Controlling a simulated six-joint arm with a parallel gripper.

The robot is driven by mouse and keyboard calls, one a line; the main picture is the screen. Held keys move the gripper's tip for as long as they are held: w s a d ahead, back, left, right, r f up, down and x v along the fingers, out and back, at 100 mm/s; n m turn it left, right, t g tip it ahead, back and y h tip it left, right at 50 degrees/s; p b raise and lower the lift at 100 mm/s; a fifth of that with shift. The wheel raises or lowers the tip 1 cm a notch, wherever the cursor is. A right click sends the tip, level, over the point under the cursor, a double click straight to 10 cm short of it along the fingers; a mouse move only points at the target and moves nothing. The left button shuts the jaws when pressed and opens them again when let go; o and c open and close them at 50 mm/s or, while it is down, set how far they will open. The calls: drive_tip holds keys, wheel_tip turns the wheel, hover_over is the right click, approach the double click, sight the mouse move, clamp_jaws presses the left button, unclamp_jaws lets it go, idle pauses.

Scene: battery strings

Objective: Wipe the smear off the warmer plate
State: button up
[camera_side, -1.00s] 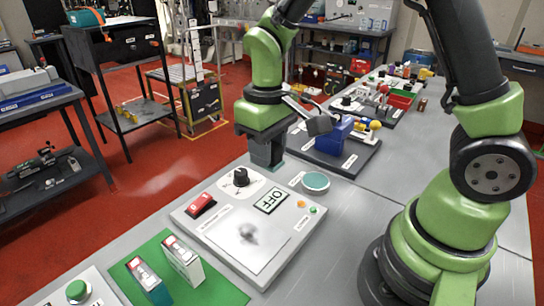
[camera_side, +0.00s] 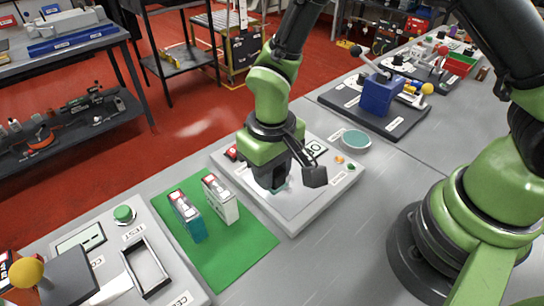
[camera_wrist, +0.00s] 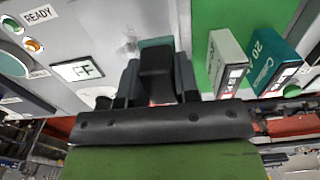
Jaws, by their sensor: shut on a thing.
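The warmer unit (camera_side: 297,222) is a white panel with a light grey plate (camera_side: 300,203) on top. My gripper (camera_side: 275,183) is over the plate, shut on a teal pad (camera_wrist: 156,43) whose edge shows below the fingers. The pad is at or just above the plate; I cannot tell if it touches. A grey smear (camera_wrist: 128,46) lies on the plate right beside the pad in the wrist view. In the side view my gripper hides the smear. The display (camera_wrist: 78,71) reads partly "FF"; its first letter is hard to make out.
A green mat (camera_side: 230,250) with two upright boxes, one teal (camera_side: 188,218) and one white (camera_side: 220,200), lies left of the unit. A round teal disc (camera_side: 356,140) is at right. A tester with a green button (camera_side: 124,214) stands front left. A blue block fixture (camera_side: 380,95) is behind.

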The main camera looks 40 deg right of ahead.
sight(294, 174)
wheel_tip(294, 174, down, 4)
drive_tip(key=shift+r, duration=0.25)
drive_tip(key=shift+d, duration=0.8)
drive_tip(key=shift+d+f, duration=0.1)
drive_tip(key=shift+d, duration=2.55)
drive_tip(key=shift+w+a, duration=0.1)
drive_tip(key=shift+a, duration=3.45)
drive_tip(key=shift+w+d, duration=0.45)
drive_tip(key=shift+d, duration=3.1)
drive_tip(key=shift+a, duration=3.55)
wheel_tip(294, 174, up, 8)
drive_tip(key=shift+d+f, duration=0.1)
drive_tip(key=shift+f, duration=0.1)
drive_tip(key=shift+r, duration=0.2)
